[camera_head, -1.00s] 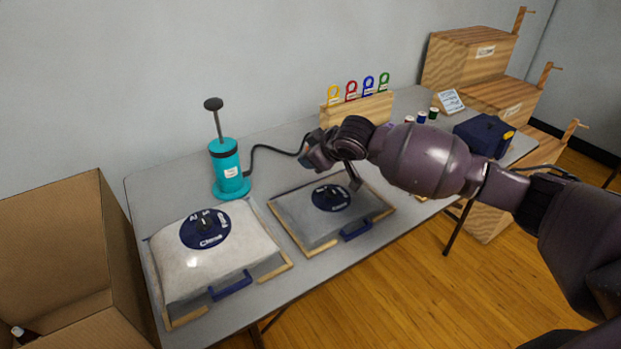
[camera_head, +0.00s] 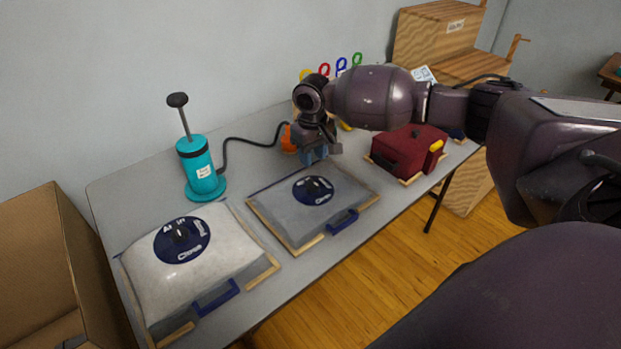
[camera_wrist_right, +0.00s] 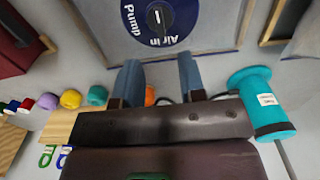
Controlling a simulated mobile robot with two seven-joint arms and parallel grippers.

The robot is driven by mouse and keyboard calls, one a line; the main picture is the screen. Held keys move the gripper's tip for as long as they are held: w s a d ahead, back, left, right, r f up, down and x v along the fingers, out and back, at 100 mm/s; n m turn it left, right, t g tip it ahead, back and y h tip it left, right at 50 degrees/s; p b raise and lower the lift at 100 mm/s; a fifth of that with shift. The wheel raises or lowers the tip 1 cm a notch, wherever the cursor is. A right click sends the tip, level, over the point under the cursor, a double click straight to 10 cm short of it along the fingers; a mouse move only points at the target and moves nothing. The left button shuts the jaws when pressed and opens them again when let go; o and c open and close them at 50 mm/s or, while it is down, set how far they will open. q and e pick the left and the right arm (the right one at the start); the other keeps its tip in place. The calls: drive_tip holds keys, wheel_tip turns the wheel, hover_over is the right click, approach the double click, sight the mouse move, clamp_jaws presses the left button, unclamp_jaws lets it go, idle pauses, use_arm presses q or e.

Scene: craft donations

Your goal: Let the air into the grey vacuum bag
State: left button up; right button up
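The grey vacuum bag (camera_head: 274,211) lies flat on the table in a wooden frame with a blue handle at its front. Its round blue dial (camera_head: 313,188) has a dark knob; the wrist view shows the dial (camera_wrist_right: 180,22) with the words "Air in" and "Pump". I cannot clearly tell the knob's setting. My right gripper (camera_head: 318,158) hangs just behind the dial, apart from it. In the wrist view its two blue fingers (camera_wrist_right: 159,64) are spread with nothing between them. My left gripper is not in view.
A puffed white bag (camera_head: 165,275) lies left of the grey one. Behind stands a teal pump (camera_head: 201,165) with a black hose (camera_head: 250,142). A red bag (camera_head: 410,150) is at right. A cardboard box (camera_head: 35,260) stands left, wooden crates (camera_head: 437,35) at the back right.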

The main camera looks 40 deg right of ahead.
sight(312, 181)
wheel_tip(312, 181, down, 8)
drive_tip(key=shift+f+b, duration=0.2)
drive_tip(key=shift+b, duration=0.55)
clamp_jaws()
